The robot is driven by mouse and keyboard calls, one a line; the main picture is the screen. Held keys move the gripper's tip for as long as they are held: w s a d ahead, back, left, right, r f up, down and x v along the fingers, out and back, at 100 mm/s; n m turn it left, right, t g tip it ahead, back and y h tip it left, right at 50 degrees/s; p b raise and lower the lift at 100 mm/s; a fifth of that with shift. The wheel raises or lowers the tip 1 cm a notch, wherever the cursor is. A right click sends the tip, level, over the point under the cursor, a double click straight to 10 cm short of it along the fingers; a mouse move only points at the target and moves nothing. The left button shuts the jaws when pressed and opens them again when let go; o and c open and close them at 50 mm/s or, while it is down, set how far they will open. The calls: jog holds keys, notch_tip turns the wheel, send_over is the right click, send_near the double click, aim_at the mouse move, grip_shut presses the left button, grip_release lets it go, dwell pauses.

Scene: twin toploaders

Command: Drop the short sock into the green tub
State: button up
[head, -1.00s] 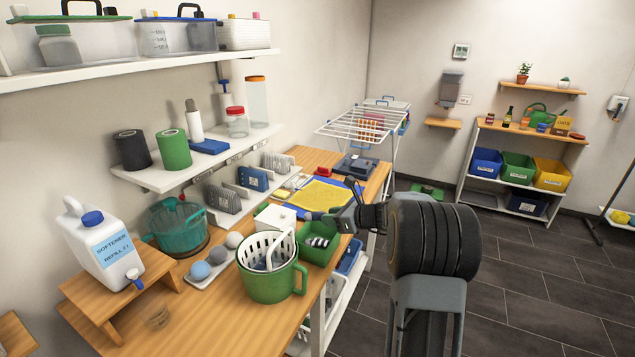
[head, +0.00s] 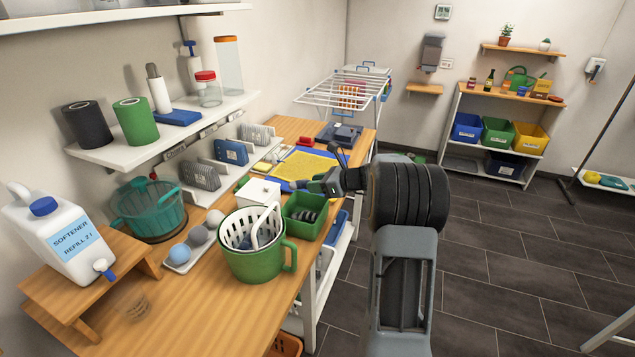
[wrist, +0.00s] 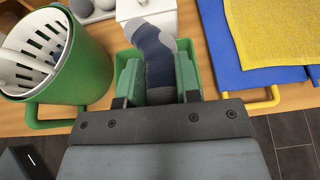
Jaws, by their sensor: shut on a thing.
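A navy sock with grey ends (wrist: 156,58) is held in my gripper (wrist: 158,88), whose jaws are shut on it in the wrist view. The sock's free end sticks out beyond the jaws. Green surfaces flank it there. In the head view, my gripper (head: 318,184) is just beyond and above the small rectangular green tub (head: 305,233) on the bench. A dark striped item (head: 308,216) lies in that tub. The held sock is hard to make out in the head view.
A green mug-like pail (head: 255,264) with a white basket stands left of the tub. A white box (head: 258,191) sits behind the pail. A yellow cloth (head: 305,167) lies on a blue mat. Blue, green (head: 497,133) and yellow bins stand on a far shelf.

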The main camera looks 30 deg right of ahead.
jog(key=shift+f, duration=0.6)
jog(key=o, duration=1)
jog(key=shift+d, duration=0.1)
jog(key=b+v, duration=0.1)
jog(key=v, duration=1.3)
